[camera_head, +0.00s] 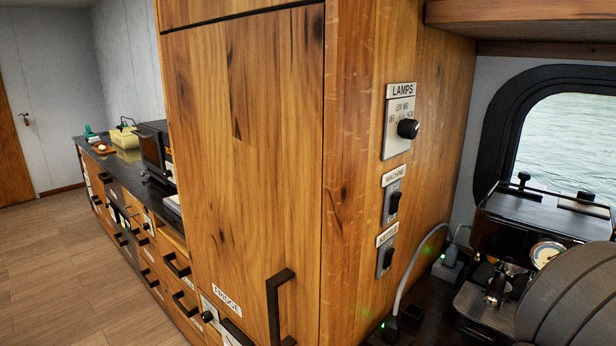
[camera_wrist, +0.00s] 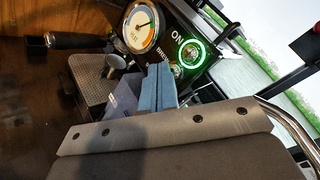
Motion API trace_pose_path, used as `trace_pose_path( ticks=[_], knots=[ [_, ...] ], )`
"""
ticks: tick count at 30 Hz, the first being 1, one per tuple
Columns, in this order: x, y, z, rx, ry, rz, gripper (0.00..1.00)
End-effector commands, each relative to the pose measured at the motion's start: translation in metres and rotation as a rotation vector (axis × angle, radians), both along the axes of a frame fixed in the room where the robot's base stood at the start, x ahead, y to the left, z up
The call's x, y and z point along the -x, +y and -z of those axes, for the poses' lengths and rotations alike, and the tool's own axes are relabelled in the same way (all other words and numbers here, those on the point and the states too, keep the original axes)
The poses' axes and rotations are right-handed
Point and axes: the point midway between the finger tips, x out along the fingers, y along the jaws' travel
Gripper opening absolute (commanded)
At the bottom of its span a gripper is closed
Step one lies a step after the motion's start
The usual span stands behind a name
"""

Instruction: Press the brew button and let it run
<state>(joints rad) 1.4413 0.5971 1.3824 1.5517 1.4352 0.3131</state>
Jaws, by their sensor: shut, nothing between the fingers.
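The coffee machine (camera_head: 532,212) stands under the window at the right in the head view. In the wrist view its front fills the upper middle, with a round gauge (camera_wrist: 140,27) and a green-lit ring (camera_wrist: 191,53) beside the label ON. In the head view my gripper is not seen.
A portafilter handle (camera_wrist: 75,41) sticks out left of the gauge, above the drip tray (camera_wrist: 108,92). A wooden cabinet side carries LAMPS, MACHINE (camera_head: 393,203) and KETTLE (camera_head: 386,257) switches. A grey cable (camera_head: 412,268) runs from a plug beside the machine.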

Motion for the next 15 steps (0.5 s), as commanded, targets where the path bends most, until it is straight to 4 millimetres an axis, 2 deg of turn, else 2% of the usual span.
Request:
trace_pose_path(
  ticks=[15],
  knots=[
    [0.0017, 0.0012, -0.0002, 0.000, 0.000, 0.001, 0.00]
  ],
)
